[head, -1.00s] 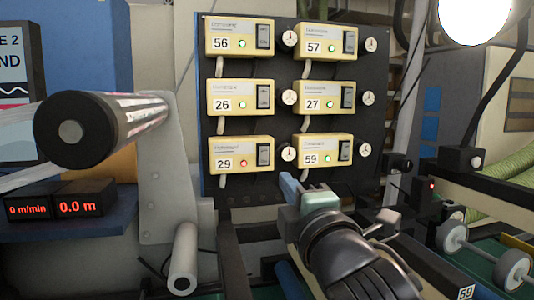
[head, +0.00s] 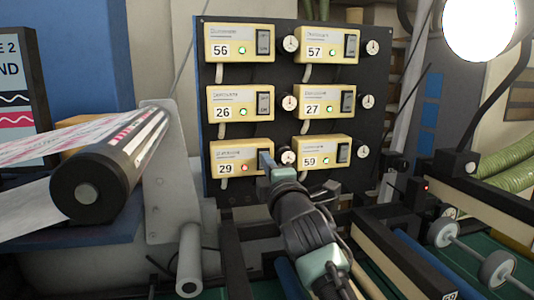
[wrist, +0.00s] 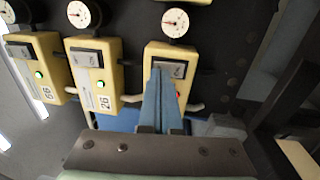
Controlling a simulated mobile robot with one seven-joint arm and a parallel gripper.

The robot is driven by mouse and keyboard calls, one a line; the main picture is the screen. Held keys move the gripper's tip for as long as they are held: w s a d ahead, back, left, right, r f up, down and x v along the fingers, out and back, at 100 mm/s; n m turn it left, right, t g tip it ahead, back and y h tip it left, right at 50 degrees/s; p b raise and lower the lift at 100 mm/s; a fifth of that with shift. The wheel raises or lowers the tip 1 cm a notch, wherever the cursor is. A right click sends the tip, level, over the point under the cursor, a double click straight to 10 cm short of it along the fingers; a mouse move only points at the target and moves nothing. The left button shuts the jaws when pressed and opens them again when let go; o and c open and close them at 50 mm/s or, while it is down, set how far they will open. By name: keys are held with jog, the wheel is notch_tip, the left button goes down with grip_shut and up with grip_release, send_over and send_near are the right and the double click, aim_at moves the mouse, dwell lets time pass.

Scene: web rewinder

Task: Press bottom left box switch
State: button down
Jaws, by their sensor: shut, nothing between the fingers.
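The bottom left box (head: 225,158) is cream yellow, numbered 29, with a small red light. In the head view my gripper (head: 265,160) covers its dark switch. In the wrist view the same box (wrist: 153,55) is at the right, with its number hidden behind my fingers. Its switch (wrist: 178,69) shows partly beside the fingertips. My gripper (wrist: 165,72) is shut and empty, with its blue-grey fingertips over the lower part of the switch. I cannot tell whether they touch it.
The dark panel (head: 283,120) holds several similar boxes; box 26 (head: 225,103) is above and box 59 (head: 320,145) to the right. A round dial (head: 288,157) is close right of my fingers. A roll (head: 95,185) stands at left, rails (head: 375,225) at lower right.

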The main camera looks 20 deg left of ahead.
jog(key=shift+w+a, duration=0.15)
jog(key=shift+w, duration=0.1)
jog(key=shift+w+r, duration=0.1)
dwell(0.5)
jog(key=shift+a, duration=0.1)
